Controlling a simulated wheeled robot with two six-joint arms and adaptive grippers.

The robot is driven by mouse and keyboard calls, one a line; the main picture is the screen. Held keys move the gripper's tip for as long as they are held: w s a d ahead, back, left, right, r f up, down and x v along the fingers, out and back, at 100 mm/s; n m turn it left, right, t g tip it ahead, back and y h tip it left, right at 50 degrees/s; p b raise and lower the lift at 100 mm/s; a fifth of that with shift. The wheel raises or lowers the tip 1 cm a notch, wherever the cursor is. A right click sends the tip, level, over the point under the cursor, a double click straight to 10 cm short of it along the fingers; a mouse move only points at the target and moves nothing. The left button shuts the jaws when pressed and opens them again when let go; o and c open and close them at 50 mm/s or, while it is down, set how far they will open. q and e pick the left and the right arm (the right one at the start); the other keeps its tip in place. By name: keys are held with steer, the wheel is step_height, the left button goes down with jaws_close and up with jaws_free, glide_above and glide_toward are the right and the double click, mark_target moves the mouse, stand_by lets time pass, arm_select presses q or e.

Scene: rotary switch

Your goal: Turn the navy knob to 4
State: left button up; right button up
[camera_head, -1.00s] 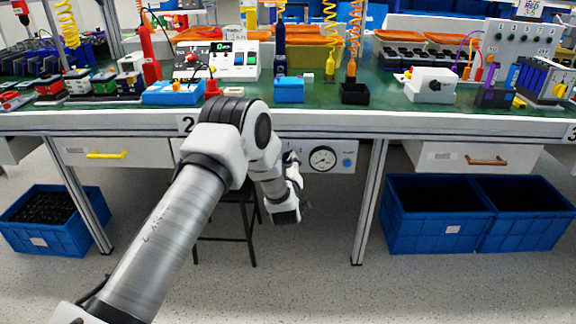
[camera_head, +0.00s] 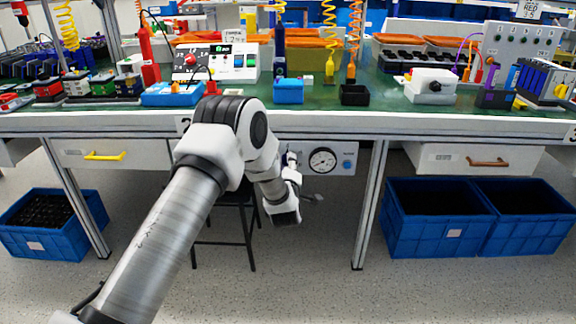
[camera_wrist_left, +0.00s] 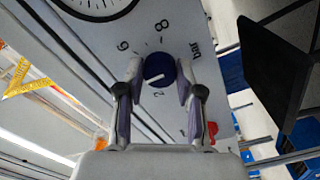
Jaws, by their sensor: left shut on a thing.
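The navy knob (camera_wrist_left: 158,71) sits on a pale panel in the left wrist view, with a white mark on its face. Printed 8, 6 and 2 show around it, with "bar" to its upper right. I cannot read a 4 or tell which number the mark points at. My left gripper (camera_wrist_left: 160,67) is shut on the knob, one finger on each side. In the head view the panel (camera_head: 334,145) hangs under the bench, and my left wrist hides the knob. My right gripper is not in view.
A round gauge (camera_head: 322,161) is on the panel beside my wrist. A black stool (camera_head: 225,225) stands below the bench behind my arm. Blue crates (camera_head: 440,225) stand at the right, another (camera_head: 52,222) at the left.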

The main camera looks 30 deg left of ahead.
arm_select(q)
steer(key=o, duration=1.2)
steer(key=shift+c, duration=0.2)
steer(key=v, duration=1.2)
steer(key=shift+a, duration=0.1)
